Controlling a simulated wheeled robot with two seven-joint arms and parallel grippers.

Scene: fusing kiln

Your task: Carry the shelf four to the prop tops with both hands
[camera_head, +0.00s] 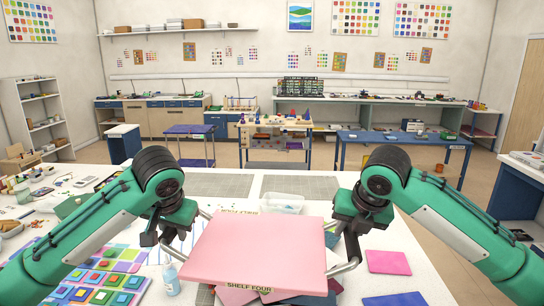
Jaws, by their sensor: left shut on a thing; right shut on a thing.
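The shelf four (255,250) is a flat pink board with a "SHELF FOUR" label on its front edge. It is held in front of me above the white table and looks about level. My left gripper (186,244) is shut on its left side, and my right gripper (346,262) is shut on its right side. The fingertips are partly hidden by the board. No prop tops can be made out; the board hides the table area beneath it.
Coloured sheets (222,296) lie under the board's front edge. A clear bottle (170,277) stands close to its left. A pink sheet (388,262) lies to the right. A clear tray (282,203) and grey mats (300,186) are behind. Colour sample tiles (103,279) cover the front left.

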